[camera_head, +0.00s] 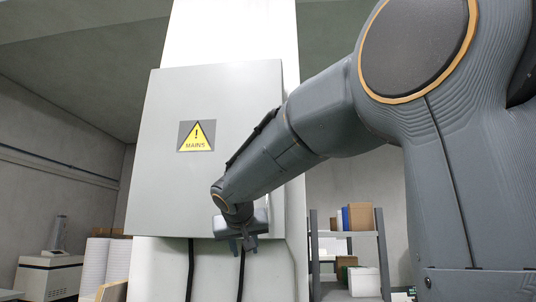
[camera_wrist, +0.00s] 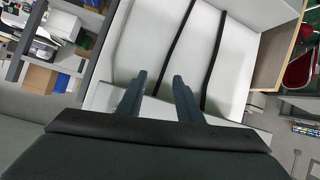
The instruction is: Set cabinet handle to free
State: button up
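A grey mains cabinet (camera_head: 165,190) with a yellow warning sign (camera_head: 196,136) hangs on a white column in the head view. Its door looks shut. I cannot make out a handle; my arm covers the cabinet's lower right part. My gripper (camera_head: 243,249) is at the cabinet's lower right edge, fingers pointing down. In the wrist view the two fingers of my gripper (camera_wrist: 158,90) stand apart with nothing between them. Behind them is the white column (camera_wrist: 150,45) with dark cables (camera_wrist: 208,55).
A shelf (camera_head: 345,240) with boxes stands right of the column. A white machine (camera_head: 48,270) and white rolls (camera_head: 103,265) stand at the left. Dark cables (camera_head: 190,268) run down below the cabinet. In the wrist view a wooden box (camera_wrist: 275,55) is at the right.

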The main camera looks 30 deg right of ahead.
jog(key=s+d+r+m+t+h+p, duration=0.1)
jog(key=d+r+m+t+h, duration=0.1)
jog(key=r, duration=1.4)
jog(key=s+d+r+m+t+h+p, duration=0.1)
jog(key=s+d+r+t+h+p, duration=0.15)
jog(key=r, duration=1.25)
jog(key=shift+y, duration=0.25)
jog(key=p+x, duration=0.2)
jog(key=x, duration=0.5)
jog(key=shift+w+p, duration=0.3)
jog(key=shift+w, duration=0.1)
grip_shut()
